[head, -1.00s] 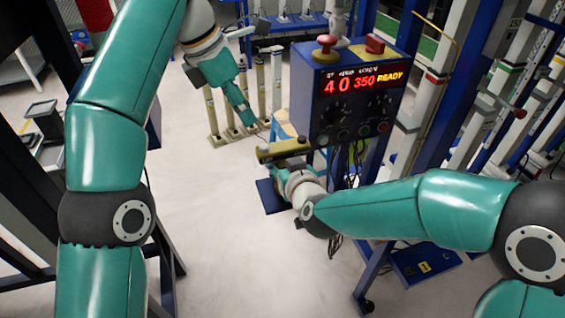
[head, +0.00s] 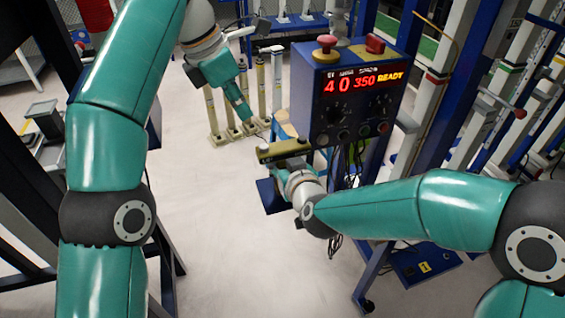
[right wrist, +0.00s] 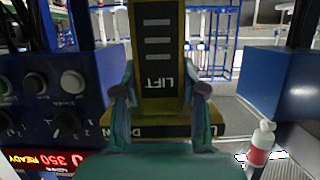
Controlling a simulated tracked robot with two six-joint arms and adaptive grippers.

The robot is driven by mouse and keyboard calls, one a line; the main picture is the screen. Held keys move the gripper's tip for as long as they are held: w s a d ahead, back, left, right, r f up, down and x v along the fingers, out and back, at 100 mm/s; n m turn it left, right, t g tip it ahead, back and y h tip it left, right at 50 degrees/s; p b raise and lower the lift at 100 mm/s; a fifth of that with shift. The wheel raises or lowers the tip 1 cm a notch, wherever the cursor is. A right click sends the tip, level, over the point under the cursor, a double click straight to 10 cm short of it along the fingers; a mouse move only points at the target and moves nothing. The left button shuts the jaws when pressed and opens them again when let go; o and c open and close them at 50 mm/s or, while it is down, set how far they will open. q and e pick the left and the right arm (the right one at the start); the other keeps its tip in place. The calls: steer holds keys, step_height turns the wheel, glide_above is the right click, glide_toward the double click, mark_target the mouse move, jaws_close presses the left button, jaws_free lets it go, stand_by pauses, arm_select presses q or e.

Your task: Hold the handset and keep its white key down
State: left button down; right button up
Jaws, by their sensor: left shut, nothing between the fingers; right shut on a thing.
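The handset (head: 284,149) is a yellow and black bar beside the lower left corner of the blue control box. In the right wrist view the handset (right wrist: 158,60) shows a black face with grey bars and the words LIFT and DOWN. My right gripper (head: 287,158) is shut on it; its two fingers (right wrist: 158,98) sit on either side of the handset. My left gripper (head: 247,119) is shut and empty, above and left of the handset in the head view and apart from it.
The blue control box (head: 350,110) with a red display reading 40 350 READY stands just right of the handset. Several yellowish posts (head: 214,115) stand behind my left gripper. Cables hang under the box. The pale floor (head: 200,220) on the left is clear.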

mark_target(262, 148)
stand_by(0.8)
arm_select(q)
steer(key=w+d+f+m+t, duration=0.2)
steer(key=w+d+t, duration=0.15)
steer(key=w, duration=0.35)
steer(key=s+r+m+t+h, duration=0.1)
steer(key=s+r+t, duration=0.1)
steer(key=s+r, duration=0.2)
steer(key=shift+s+h, duration=0.4)
steer(key=shift+s, duration=0.45)
steer(key=shift+a+f, duration=0.1)
steer(key=shift+f, duration=4.4)
steer(key=shift+f, duration=0.15)
steer(key=shift+f, duration=0.2)
